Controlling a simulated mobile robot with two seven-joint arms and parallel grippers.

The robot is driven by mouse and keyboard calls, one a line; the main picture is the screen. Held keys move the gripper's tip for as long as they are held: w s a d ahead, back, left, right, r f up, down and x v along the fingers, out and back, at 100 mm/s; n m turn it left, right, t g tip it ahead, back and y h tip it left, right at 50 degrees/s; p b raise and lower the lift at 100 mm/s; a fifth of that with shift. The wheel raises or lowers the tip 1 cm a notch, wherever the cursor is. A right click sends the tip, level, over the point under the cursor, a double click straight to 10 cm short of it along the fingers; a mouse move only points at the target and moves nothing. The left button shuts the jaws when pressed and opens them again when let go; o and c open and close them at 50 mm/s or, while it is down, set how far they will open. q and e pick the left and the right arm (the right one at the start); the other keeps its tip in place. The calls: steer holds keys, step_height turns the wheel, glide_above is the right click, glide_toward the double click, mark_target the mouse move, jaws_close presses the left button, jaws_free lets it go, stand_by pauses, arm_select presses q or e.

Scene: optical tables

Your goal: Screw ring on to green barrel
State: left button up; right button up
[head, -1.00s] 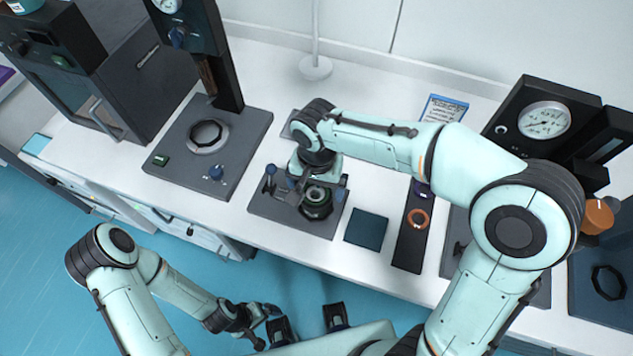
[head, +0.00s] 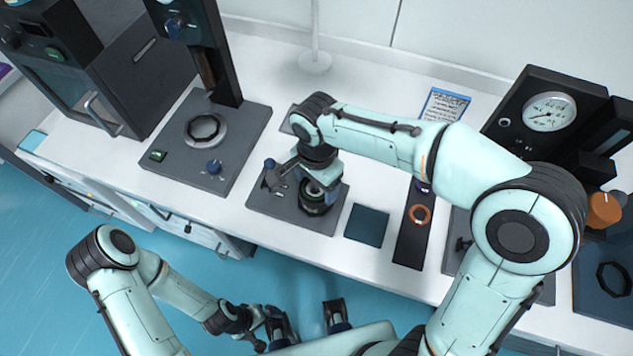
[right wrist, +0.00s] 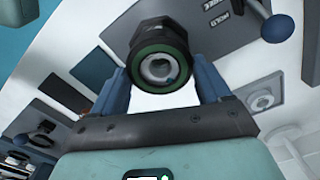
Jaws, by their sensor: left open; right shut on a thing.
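The green barrel (head: 314,205) stands upright in a dark fixture plate (head: 275,208) on the table. In the right wrist view the dark barrel body (right wrist: 152,34) shows a green rim (right wrist: 165,57) with a pale centre. My right gripper (head: 312,182) is over the barrel, its blue fingers on either side of the rim. It is shut on a ring at the barrel's end; where ring and barrel meet cannot be told apart. My left gripper (head: 264,326) is open and empty, low in front of the table.
A dark blue pad (head: 367,226) and a black strip (head: 408,248) with an orange ring (head: 420,214) lie right of the fixture. A press (head: 205,150) stands left, a gauge box (head: 530,125) right. A blue-knobbed lever (head: 270,164) is beside the barrel.

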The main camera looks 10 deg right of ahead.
steer(key=m+b, duration=0.1)
steer(key=m, duration=0.5)
steer(key=shift+a, duration=0.1)
steer(key=m, duration=0.5)
steer(key=shift+w+r, duration=0.1)
steer(key=o, duration=1.2)
steer(key=shift+w, duration=0.15)
